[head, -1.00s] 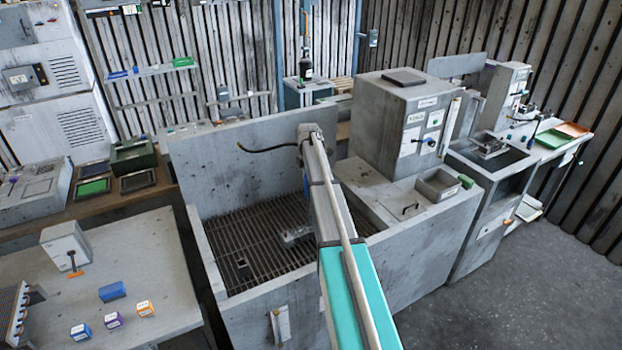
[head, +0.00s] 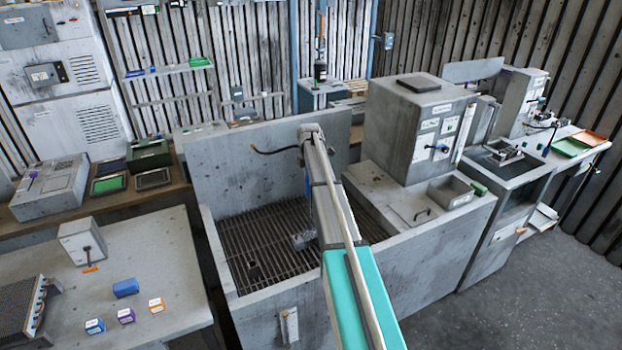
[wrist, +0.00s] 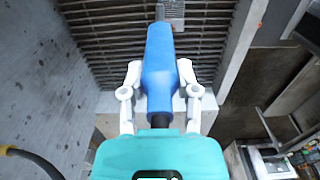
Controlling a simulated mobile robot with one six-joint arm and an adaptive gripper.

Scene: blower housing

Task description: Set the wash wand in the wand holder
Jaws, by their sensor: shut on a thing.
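My gripper (wrist: 160,100) is shut on the blue wash wand (wrist: 160,70), with a finger on each side of its body. The wand points away from the wrist, its narrow dark tip toward the slatted grate. In the head view my arm reaches over the basin and hides the gripper and most of the wand. A small grey piece (head: 303,240) shows over the grate beside my arm; I cannot tell whether it is part of the wand. I cannot clearly identify the wand holder.
The grey basin has a high back wall (head: 235,165) and a slatted grate floor (head: 270,225). A grey cabinet (head: 415,125) stands right of the basin. A bench (head: 160,250) with small boxes is at left.

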